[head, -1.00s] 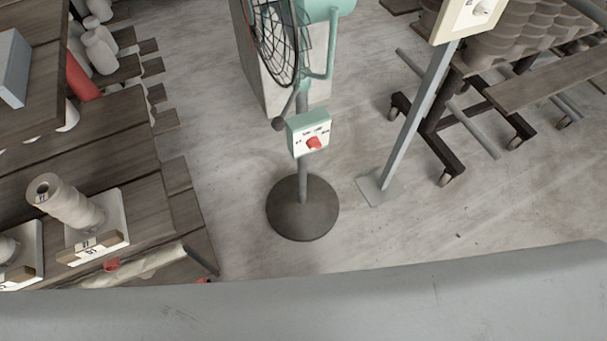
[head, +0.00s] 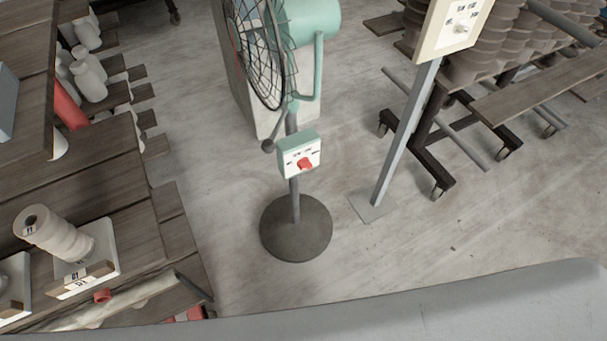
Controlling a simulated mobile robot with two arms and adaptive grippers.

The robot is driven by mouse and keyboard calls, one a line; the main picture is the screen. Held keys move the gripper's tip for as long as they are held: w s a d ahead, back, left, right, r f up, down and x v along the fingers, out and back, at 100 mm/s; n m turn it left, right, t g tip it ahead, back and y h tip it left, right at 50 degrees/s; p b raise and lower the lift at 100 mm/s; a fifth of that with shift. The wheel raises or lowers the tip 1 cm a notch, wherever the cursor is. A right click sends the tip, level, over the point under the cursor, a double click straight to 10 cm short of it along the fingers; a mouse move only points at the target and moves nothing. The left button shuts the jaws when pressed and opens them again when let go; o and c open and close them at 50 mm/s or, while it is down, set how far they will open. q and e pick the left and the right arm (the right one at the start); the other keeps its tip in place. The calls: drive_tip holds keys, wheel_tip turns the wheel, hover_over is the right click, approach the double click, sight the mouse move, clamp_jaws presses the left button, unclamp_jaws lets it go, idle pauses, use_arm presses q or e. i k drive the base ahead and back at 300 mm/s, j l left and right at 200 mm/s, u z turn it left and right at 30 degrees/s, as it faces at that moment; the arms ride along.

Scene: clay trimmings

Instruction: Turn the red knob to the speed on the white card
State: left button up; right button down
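The red knob (head: 305,164) sits on the white front face of a small green control box (head: 298,142) on the stand of a green fan (head: 309,30). Small dark labels are printed above the knob; they are too small to read. A cream panel (head: 436,38) with a pale dial and labels stands on a grey post at the upper right, its top cut off. A white card with a speed cannot be made out for certain. Neither of my grippers is in view.
The fan's round dark base (head: 296,236) stands on the pale floor. The grey post (head: 402,150) is to its right, with a wheeled rack (head: 432,160) of brown pots beyond. Wooden shelves (head: 110,180) with pale vessels fill the left. The floor around the fan base is clear.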

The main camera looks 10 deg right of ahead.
sight(304, 164)
drive_tip(key=k+j+u, duration=0.15)
drive_tip(key=k, duration=0.3)
drive_tip(key=k+j+u, duration=0.2)
drive_tip(key=k, duration=0.3)
drive_tip(key=u, duration=1.8)
drive_tip(key=l, duration=0.05)
